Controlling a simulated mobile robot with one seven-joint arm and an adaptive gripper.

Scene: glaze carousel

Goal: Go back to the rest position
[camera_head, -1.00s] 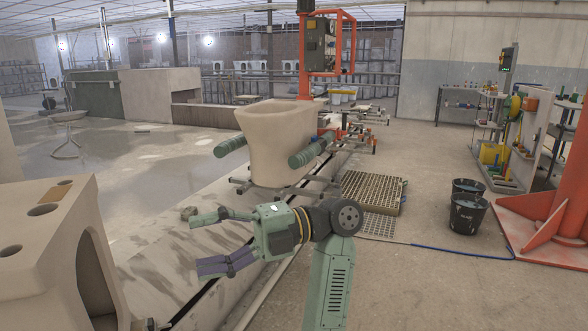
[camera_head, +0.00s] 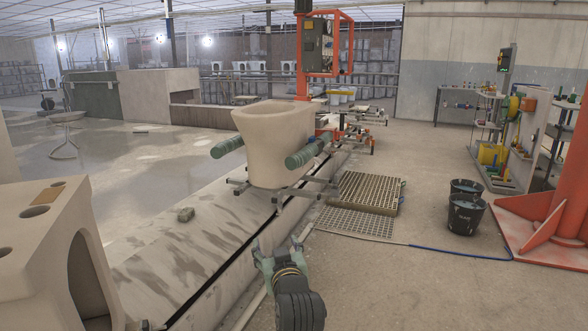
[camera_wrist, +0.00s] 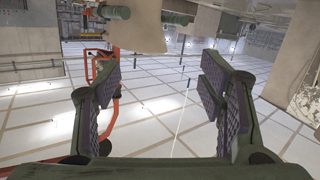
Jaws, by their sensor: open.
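My gripper (camera_head: 278,250) is low in the middle of the head view, with my dark wrist below it. It points away from me, toward the carousel, and touches nothing. In the wrist view my gripper (camera_wrist: 160,95) has its two padded fingers wide apart with nothing between them. That view is upside down, with the ceiling beyond the fingers. A beige unglazed toilet bowl (camera_head: 270,150) sits on a carousel stand ahead, between green rollers, clear of my gripper.
Another large beige ceramic piece (camera_head: 50,245) stands close at the left. A floor grate (camera_head: 368,192), two black buckets (camera_head: 466,212) and an orange column base (camera_head: 545,220) are at the right. An orange frame (camera_head: 330,45) rises behind the bowl. Floor at the front right is clear.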

